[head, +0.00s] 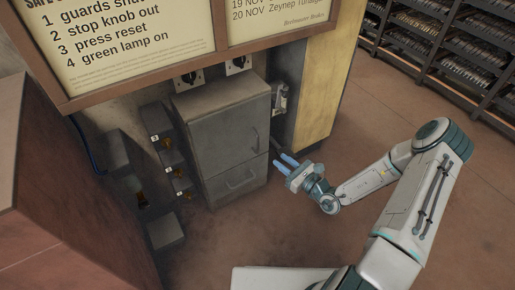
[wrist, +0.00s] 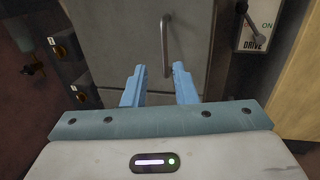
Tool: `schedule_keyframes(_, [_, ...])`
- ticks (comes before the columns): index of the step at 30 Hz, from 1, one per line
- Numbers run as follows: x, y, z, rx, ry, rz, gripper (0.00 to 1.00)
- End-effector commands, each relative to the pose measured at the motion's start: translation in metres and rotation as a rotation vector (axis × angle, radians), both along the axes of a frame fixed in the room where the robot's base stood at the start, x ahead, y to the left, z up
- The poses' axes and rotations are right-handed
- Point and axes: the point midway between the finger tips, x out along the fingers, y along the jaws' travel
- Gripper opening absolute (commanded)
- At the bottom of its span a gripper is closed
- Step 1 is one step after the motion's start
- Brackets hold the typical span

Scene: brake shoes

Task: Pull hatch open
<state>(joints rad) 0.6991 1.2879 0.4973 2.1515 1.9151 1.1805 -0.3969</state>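In the wrist view, a vertical bar handle (wrist: 166,45) stands on a grey door panel (wrist: 118,40) ahead of the fingers. My gripper (head: 282,160) is to the right of the cabinet in the head view, its blue fingers apart and pointing at it. In the wrist view my gripper (wrist: 158,80) has an empty gap between the fingers, below and apart from the handle.
A DRIVE switch with a lever (wrist: 256,28) is at the right of the wrist view. Small boxes with knobs (head: 167,143) line the cabinet's left side. A yellow panel (head: 325,70) stands at its right. The floor (head: 390,110) to the right is clear up to the shelves (head: 460,60).

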Motion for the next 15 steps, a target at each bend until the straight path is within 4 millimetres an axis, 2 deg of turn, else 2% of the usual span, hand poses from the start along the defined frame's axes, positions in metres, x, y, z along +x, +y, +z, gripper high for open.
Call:
schedule_keyframes(1, [0.002, -0.001, -0.006, 0.009, 0.008, -0.016, 0.25])
schedule_keyframes(5, [0.008, 0.003, -0.01, 0.015, 0.014, -0.029, 0.25])
schedule_keyframes(8, [0.018, 0.014, -0.01, 0.014, 0.013, -0.026, 0.25])
schedule_keyframes(15, [0.054, 0.051, -0.012, 0.013, 0.011, -0.024, 0.25])
